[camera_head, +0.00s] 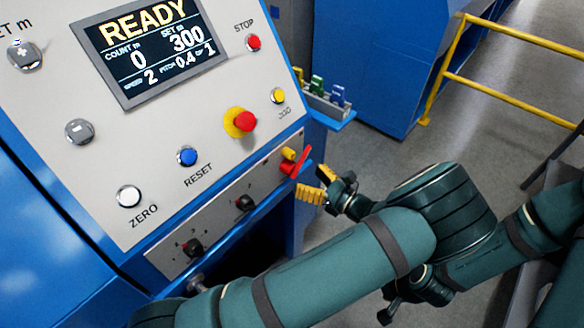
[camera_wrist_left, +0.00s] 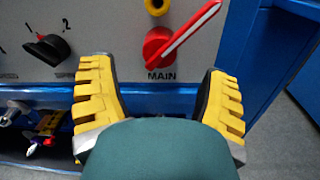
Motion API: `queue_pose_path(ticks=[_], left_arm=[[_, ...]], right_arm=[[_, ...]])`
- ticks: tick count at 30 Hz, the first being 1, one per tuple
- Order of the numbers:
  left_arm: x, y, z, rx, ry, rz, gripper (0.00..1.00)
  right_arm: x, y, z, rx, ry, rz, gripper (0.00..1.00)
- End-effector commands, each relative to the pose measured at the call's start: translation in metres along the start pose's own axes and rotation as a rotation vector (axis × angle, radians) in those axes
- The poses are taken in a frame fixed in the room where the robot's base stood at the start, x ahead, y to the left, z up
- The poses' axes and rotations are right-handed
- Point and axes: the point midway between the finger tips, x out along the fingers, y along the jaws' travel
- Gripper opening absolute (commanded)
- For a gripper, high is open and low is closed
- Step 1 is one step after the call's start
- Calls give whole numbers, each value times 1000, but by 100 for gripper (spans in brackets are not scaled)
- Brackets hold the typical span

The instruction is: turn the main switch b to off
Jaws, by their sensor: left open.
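The main switch (camera_head: 289,168) is a red rotary knob with a red handle on the lower right of the panel. In the left wrist view the main switch (camera_wrist_left: 158,44) sits above the label MAIN, its white-striped handle pointing up and to the right. My left gripper (camera_head: 319,184) is just to the right of the panel edge by the switch. In the left wrist view its yellow fingers (camera_wrist_left: 160,98) are wide apart with nothing between them, below the switch and not visibly touching it.
A black selector knob (camera_wrist_left: 48,48) is left of the switch; a yellow knob (camera_head: 289,153) is just above it. A red emergency button (camera_head: 244,121) is higher on the panel. A small tray (camera_head: 328,106) with coloured items and a yellow railing (camera_head: 510,97) stand beyond.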

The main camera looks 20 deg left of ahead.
Motion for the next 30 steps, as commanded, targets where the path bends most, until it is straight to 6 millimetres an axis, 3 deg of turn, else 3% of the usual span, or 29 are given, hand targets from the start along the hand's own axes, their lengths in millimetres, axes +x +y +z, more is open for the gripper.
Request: queue_pose_path(ticks=[3, 9, 23, 27, 30], left_arm=[[23, 0, 0, 1, 0, 3, 76], [49, 0, 0, 0, 1, 2, 76], [59, 0, 0, 0, 2, 0, 77], [59, 0, 0, 0, 2, 0, 28], [59, 0, 0, 0, 2, 0, 0]], right_arm=[[1, 0, 0, 0, 0, 0, 47], [1, 0, 1, -1, -1, 0, 47], [2, 1, 1, -1, -2, 0, 47], [2, 0, 1, -1, -2, 0, 47], [2, 0, 1, -1, -2, 0, 47]])
